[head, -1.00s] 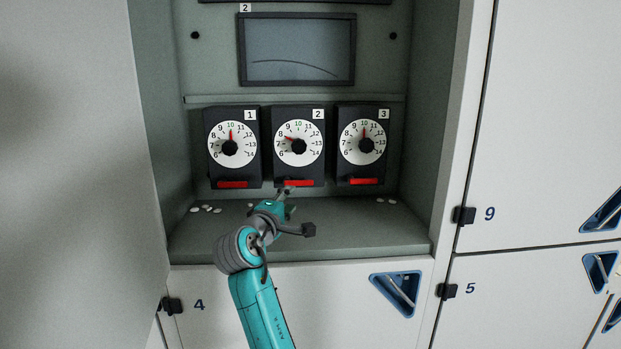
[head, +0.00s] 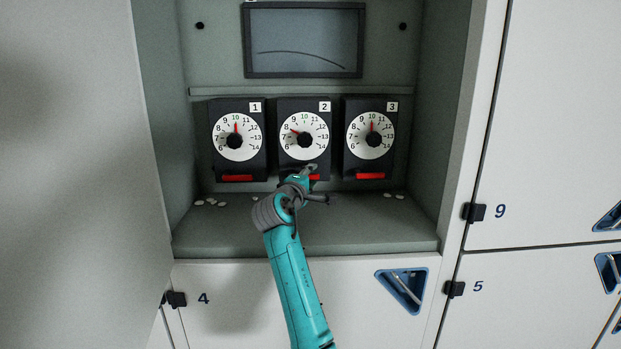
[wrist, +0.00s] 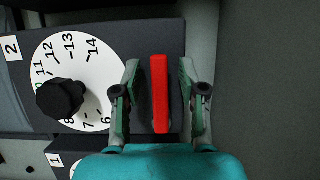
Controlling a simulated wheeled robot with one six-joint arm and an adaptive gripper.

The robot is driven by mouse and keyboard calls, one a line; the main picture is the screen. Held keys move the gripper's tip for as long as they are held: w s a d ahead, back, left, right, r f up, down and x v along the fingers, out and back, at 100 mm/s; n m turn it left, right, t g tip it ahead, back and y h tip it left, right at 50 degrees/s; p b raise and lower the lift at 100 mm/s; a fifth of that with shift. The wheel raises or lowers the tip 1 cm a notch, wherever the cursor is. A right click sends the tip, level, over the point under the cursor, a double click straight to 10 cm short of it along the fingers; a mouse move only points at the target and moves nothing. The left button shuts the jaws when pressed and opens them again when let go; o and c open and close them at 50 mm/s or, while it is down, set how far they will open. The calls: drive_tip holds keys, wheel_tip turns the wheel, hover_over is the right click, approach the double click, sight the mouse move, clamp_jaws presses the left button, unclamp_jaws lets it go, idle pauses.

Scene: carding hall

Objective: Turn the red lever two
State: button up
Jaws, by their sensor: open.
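The red lever two (wrist: 160,94) is a bar low on the black box (head: 285,166) marked 2. In the head view my gripper partly hides it. In the wrist view my gripper (wrist: 159,72) is open, with one finger on each side of the lever and a visible gap on both sides. In the head view my gripper (head: 308,172) is in front of the box's lower edge. The white dial (head: 304,123) above has its red pointer near 8.
Boxes 1 (head: 217,170) and 3 (head: 384,163) stand on either side, with red levers (head: 238,178) and (head: 370,176) level and pointers near 10. White bits (head: 210,202) lie on the shelf (head: 360,225). An open door (head: 70,170) stands at left; a dark screen (head: 304,40) hangs above.

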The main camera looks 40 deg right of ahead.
drive_tip(key=shift+d, duration=0.1)
clamp_jaws()
